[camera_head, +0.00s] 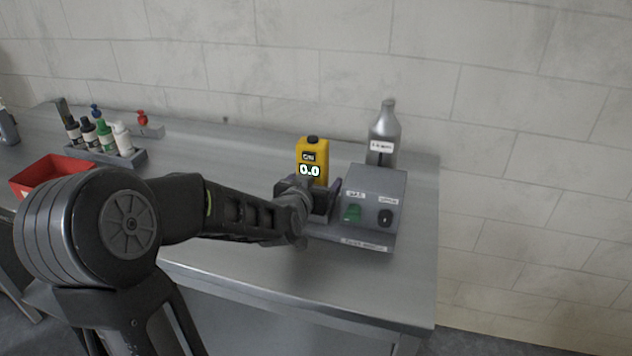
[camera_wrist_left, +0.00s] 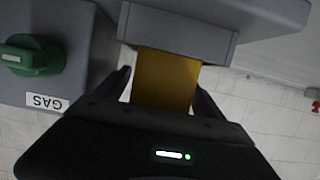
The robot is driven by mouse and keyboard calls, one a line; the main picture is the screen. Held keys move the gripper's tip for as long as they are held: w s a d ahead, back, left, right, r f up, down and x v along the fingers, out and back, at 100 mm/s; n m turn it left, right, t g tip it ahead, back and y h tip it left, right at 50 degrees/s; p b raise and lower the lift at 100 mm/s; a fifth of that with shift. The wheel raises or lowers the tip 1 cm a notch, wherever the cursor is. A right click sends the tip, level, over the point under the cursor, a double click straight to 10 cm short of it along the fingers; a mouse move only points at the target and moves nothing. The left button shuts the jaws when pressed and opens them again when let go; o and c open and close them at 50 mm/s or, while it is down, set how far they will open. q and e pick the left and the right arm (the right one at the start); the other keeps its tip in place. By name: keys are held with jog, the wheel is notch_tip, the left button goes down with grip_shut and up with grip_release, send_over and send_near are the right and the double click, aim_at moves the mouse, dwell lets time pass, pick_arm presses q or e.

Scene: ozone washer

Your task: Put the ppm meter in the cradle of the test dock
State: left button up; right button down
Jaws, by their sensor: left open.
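The yellow ppm meter (camera_head: 313,150) stands upright, its display reading 0.0. In the left wrist view the meter (camera_wrist_left: 166,80) has one end inside the grey cradle (camera_wrist_left: 180,36) of the test dock; how deep it sits I cannot tell. The dock (camera_head: 374,187) is a grey box on a base plate with a green knob and a black knob. My left gripper (camera_head: 312,190) is in front of the meter and hides its lower part and the cradle in the head view. Its open fingers (camera_wrist_left: 165,92) are on either side of the meter, with small gaps showing.
A silver bottle (camera_head: 384,135) stands behind the dock. To the left are a rack (camera_head: 139,157) of small bottles and a red bin (camera_head: 50,170). The steel bench (camera_head: 250,275) is clear in front, and its right edge is just beyond the dock.

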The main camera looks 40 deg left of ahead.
pick_arm(q)
jog(key=shift+r, duration=0.2)
jog(key=shift+s, duration=0.2)
jog(key=v, duration=0.9)
jog(key=shift+d+r, duration=0.1)
jog(key=b+v, duration=0.2)
jog(key=b, duration=0.1)
jog(key=shift+s+b, duration=0.25)
jog(key=shift+b, duration=0.05)
jog(key=shift+c, duration=0.4)
dwell(1.4)
